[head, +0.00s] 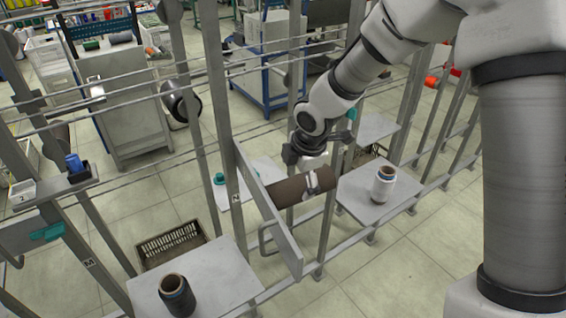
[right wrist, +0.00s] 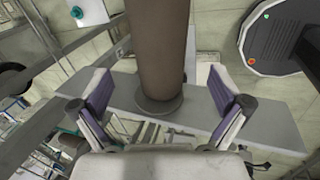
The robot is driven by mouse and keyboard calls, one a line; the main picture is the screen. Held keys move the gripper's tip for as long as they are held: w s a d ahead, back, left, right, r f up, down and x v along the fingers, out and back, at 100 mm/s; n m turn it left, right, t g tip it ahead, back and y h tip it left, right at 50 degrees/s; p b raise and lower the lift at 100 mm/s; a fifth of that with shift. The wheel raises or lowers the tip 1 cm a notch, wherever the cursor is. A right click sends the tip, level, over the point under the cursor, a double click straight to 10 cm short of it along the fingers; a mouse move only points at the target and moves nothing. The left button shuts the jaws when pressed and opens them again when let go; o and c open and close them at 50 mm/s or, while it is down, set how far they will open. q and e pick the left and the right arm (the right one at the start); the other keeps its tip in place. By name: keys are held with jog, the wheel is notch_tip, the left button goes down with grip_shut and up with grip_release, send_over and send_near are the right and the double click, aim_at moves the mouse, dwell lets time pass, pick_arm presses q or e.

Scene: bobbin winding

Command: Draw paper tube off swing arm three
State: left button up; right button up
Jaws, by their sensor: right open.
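The brown paper tube (head: 284,192) sits on the grey swing arm plate (head: 268,210) and sticks out to the right in the head view. In the right wrist view the tube (right wrist: 160,45) runs down the middle, ending at a round collar against the grey plate (right wrist: 135,96). My right gripper (head: 314,181) is at the tube's outer part in the head view. Its fingers (right wrist: 160,84) are open, one on each side of the tube, with gaps visible on both sides. The tube's inner end is partly hidden by the plate. My left gripper is not in view.
A white-wrapped bobbin (head: 384,184) stands on a shelf (head: 360,205) to the right, and a dark bobbin (head: 177,294) on a front-left shelf (head: 222,268). Metal posts and rails (head: 216,75) surround the tube. A dark crate (head: 172,243) lies below.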

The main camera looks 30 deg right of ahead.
aim_at(297, 187)
jog(key=shift+w+f, duration=0.1)
jog(key=shift+w, duration=0.45)
jog(key=f, duration=0.4)
jog(key=shift+s+f+b, duration=0.2)
jog(key=shift+s+b, duration=0.05)
jog(key=shift+b, duration=0.05)
jog(key=w+f, duration=0.2)
jog(key=shift+d+f, duration=0.1)
jog(key=shift+f, duration=0.2)
jog(key=shift+s+r, duration=0.2)
jog(key=shift+s, duration=0.05)
jog(key=shift+s+r, duration=0.1)
jog(key=shift+s, duration=0.05)
jog(key=c, duration=1.3)
